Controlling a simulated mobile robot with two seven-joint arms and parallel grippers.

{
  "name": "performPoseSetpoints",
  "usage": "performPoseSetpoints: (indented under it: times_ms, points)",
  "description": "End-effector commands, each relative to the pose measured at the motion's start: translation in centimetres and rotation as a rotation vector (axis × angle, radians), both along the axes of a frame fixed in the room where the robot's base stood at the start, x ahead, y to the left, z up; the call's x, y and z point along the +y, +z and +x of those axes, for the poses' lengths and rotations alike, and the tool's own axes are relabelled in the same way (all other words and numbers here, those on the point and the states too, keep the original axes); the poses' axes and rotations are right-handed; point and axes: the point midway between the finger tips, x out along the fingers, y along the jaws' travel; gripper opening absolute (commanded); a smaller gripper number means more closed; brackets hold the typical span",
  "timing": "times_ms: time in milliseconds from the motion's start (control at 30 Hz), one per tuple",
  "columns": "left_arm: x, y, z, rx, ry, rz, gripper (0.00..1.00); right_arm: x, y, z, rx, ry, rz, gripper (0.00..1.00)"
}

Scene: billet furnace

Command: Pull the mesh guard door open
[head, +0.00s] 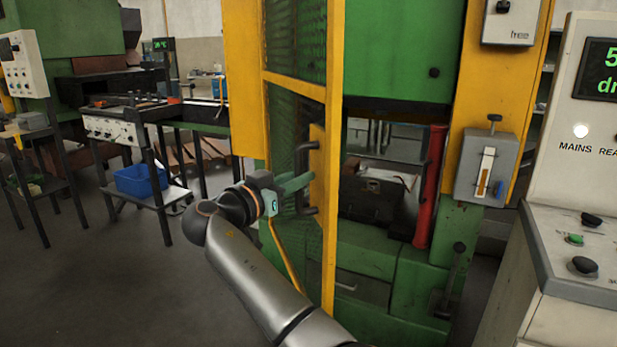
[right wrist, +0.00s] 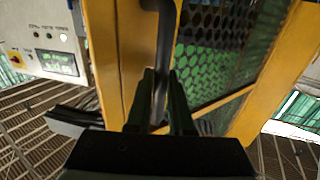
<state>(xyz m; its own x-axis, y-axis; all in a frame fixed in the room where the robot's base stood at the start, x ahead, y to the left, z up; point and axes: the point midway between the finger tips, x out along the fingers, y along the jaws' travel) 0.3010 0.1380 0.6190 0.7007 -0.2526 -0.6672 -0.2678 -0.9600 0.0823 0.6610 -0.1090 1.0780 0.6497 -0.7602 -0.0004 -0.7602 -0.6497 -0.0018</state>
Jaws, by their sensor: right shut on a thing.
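The mesh guard door (head: 335,90) has a yellow frame with dark green mesh. It stands at an angle in front of the green press, with the press opening showing to its right. Its dark bar handle (head: 305,147) is mounted on a yellow plate on the door. My right gripper (head: 297,184) is at the handle, its fingers closed around the bar. In the right wrist view the handle (right wrist: 165,45) runs down between the two fingers (right wrist: 163,98), beside the yellow frame. The fingers partly hide the handle. My left gripper is not in view.
A control desk (head: 570,250) stands at the right. A grey box with a gauge (head: 487,168) is on the yellow post. A red cylinder (head: 430,187) stands beside the press opening. A bench with a blue bin (head: 141,180) is at the left. Floor at lower left is clear.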

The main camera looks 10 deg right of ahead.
Motion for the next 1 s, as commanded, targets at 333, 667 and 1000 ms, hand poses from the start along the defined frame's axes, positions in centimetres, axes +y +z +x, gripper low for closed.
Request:
performPoseSetpoints:
  times_ms: [333, 667, 1000]
  points:
    - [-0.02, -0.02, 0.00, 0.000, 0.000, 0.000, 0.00, 0.16, 0.23, 0.10, -0.005, 0.008, -0.001, 0.00]
    - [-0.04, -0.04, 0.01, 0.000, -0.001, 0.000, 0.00, 0.10, 0.12, 0.05, -0.002, 0.004, -0.001, 0.50]
    - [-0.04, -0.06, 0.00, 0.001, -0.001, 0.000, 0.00, 0.40, 0.11, -0.26, -0.003, 0.002, 0.000, 0.50]
